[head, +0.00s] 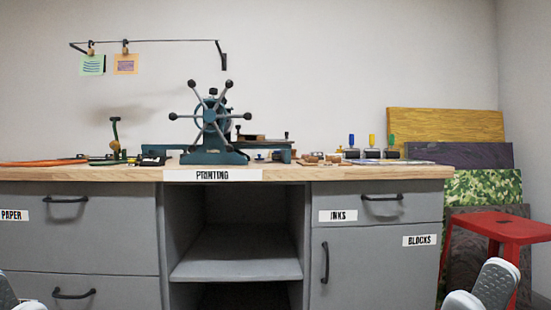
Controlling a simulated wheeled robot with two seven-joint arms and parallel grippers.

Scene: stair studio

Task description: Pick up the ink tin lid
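I cannot make out an ink tin lid for certain; the things on the worktop are small and seen nearly edge-on. Small brown items (322,158) lie on the worktop right of the press. My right gripper (482,292) shows only in part at the bottom right corner, low in front of the cabinet and well away from the worktop things. Only a sliver of my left arm's end (6,294) shows at the bottom left edge. Whether either gripper is open or shut is not clear.
A wooden worktop (120,173) tops grey drawers and an open shelf (235,252). A teal press (212,135) with a spoked wheel stands mid-worktop. Rollers with coloured handles (372,152) stand to its right. The INKS drawer (375,205) is closed. A red stool (500,228) stands at right.

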